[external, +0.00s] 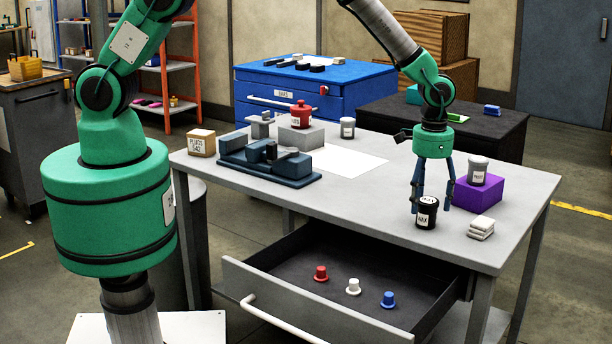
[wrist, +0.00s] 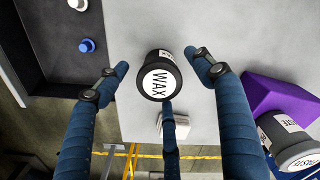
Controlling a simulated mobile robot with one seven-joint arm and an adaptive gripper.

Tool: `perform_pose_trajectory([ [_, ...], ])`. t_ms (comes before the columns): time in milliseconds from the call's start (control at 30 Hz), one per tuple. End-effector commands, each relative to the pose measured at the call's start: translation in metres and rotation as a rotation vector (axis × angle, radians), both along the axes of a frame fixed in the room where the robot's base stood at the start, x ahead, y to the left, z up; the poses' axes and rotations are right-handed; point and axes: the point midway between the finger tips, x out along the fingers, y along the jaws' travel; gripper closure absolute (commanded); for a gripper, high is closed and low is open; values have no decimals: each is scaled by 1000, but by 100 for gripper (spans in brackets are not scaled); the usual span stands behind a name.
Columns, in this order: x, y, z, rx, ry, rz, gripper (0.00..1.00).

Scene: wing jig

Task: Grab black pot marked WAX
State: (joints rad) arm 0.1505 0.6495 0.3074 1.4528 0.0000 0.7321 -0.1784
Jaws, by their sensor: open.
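The black pot marked WAX (external: 427,212) stands upright near the front edge of the grey table (external: 250,183). In the wrist view the pot (wrist: 159,77) shows its white WAX lid label, between and beyond the blue fingers. My gripper (external: 432,200) is open and points down right at the pot. In the external view one finger is just left of the pot and another is right of it. In the wrist view (wrist: 165,75) the fingers are spread around the pot with gaps on both sides. I cannot tell whether any finger touches it.
A purple block (external: 478,194) with a grey pot (external: 478,171) on it stands close on the right. White folded pads (external: 481,228) lie front right. An open drawer (external: 330,310) below holds red, white and blue pegs. A white sheet (external: 345,161) lies left of my gripper.

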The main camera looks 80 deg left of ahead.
Motion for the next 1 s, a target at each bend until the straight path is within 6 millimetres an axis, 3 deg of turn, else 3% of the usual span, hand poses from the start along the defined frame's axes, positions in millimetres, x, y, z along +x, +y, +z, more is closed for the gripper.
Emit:
perform_pose_trajectory([
  [100,1,-2,-17,0,1,0,33],
  [300,1,-1,-33,0,1,0,33],
  [867,1,-1,-34,0,0,0,33],
  [900,1,-1,-34,0,0,0,35],
  [1000,1,-1,-34,0,0,0,55],
])
